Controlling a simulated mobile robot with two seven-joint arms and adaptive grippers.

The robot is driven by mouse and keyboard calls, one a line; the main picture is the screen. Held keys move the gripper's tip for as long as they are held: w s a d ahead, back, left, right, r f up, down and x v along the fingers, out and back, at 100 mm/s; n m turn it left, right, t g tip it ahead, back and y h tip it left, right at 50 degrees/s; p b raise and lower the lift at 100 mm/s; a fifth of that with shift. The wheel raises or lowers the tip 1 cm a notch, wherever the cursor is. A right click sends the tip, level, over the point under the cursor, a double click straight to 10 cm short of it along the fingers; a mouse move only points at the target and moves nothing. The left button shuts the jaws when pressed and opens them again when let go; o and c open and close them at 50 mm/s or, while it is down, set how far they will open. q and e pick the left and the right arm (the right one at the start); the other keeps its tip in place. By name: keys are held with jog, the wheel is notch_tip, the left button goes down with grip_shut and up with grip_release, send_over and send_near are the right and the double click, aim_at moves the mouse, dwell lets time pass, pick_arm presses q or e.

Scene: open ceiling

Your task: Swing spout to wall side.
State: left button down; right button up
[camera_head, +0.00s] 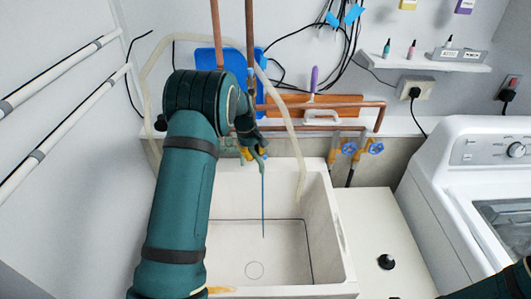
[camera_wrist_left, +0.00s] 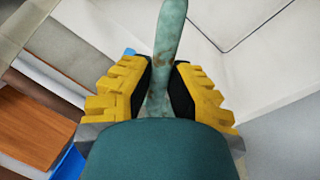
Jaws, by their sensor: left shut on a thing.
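The spout (camera_head: 263,167) is a thin green, patina-stained tube over the white sink basin (camera_head: 228,207). Its tip points down, and a thin blue line like a water stream drops from it into the basin. In the left wrist view the spout (camera_wrist_left: 170,38) runs between the yellow-and-black fingers of my left gripper (camera_wrist_left: 161,78). My left gripper (camera_head: 250,152) is shut on the spout at the back of the sink. My left arm and wrist hide the spout's base and part of the sink's left side. My right gripper is out of view.
A pale hose (camera_head: 291,125) arches around my left arm and hangs into the basin. Copper pipes (camera_head: 372,104) and blue-handled valves (camera_head: 375,146) are at the back wall. A white counter (camera_head: 377,235) and washing machine (camera_head: 470,190) stand right. The left wall carries white pipes (camera_head: 66,118).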

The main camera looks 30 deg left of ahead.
pick_arm(q)
jog(key=s+a+m+g+h, duration=0.1)
jog(key=s+a+m, duration=0.4)
jog(key=a+m, duration=0.7)
jog(key=shift+f+m+g, duration=0.15)
jog(key=shift+m+g, duration=0.55)
jog(key=shift+m, duration=0.3)
jog(key=shift+a, duration=0.1)
jog(key=c, duration=0.9)
grip_release()
jog(key=shift+w, duration=0.1)
